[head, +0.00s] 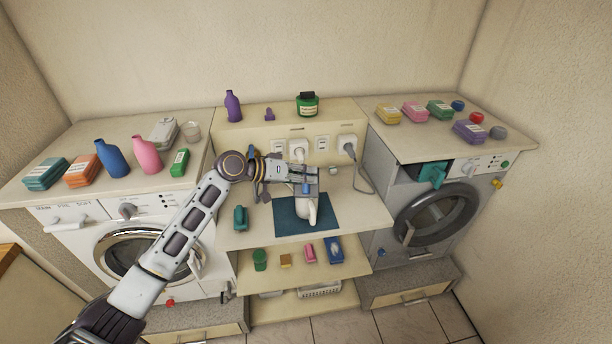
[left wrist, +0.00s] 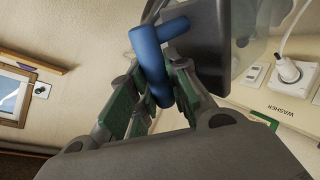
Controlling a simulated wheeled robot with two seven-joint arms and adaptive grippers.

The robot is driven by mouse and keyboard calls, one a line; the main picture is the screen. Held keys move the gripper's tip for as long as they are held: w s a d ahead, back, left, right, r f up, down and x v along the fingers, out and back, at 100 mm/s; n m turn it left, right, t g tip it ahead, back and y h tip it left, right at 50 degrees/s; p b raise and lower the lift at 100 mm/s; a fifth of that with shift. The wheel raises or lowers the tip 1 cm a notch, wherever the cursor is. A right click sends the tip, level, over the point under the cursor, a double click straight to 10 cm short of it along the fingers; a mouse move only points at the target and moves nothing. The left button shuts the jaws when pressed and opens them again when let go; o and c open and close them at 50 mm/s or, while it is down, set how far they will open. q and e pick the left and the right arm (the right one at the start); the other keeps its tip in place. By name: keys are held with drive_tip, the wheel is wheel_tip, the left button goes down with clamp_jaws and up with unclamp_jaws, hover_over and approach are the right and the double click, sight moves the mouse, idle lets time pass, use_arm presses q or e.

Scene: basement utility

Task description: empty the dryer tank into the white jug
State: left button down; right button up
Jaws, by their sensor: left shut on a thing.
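My left gripper (head: 303,180) is shut on the blue handle (left wrist: 155,60) of the dryer tank. In the left wrist view, the tank's dark grey front (left wrist: 205,35) is beside the fingers, with a translucent part behind it. In the head view, the tank (head: 309,176) is partly hidden by the gripper. It is just above the white jug (head: 311,214), which stands on a dark blue mat (head: 289,221). I cannot tell the tank's tilt or whether it holds water. The grey dryer (head: 378,190) at right has a dark opening at its top left. My right gripper is out of view.
A teal object (head: 240,217) stands left of the mat. A white washer (head: 130,245) stands at left. Several small items fill the lower shelf.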

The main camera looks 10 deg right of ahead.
use_arm(q)
drive_tip(key=shift+w+r+p, duration=0.2)
drive_tip(key=shift+r+p, duration=0.05)
drive_tip(key=shift+p, duration=0.2)
idle(0.4)
drive_tip(key=shift+w+n+g, duration=0.15)
drive_tip(key=shift+n+g, duration=0.15)
idle(0.9)
drive_tip(key=shift+w+d+r+p, duration=0.1)
drive_tip(key=shift+w+p, duration=0.3)
drive_tip(key=shift+p, duration=0.25)
idle(0.3)
idle(0.6)
drive_tip(key=shift+w+d+r+n+g+y, duration=0.1)
drive_tip(key=shift+w+n+g+y, duration=0.2)
drive_tip(key=shift+w+n+g, duration=0.3)
idle(1.6)
drive_tip(key=shift+w+d+n+g, duration=0.1)
drive_tip(key=shift+w+n+g, duration=0.25)
drive_tip(key=shift+w, duration=0.55)
idle(1.4)
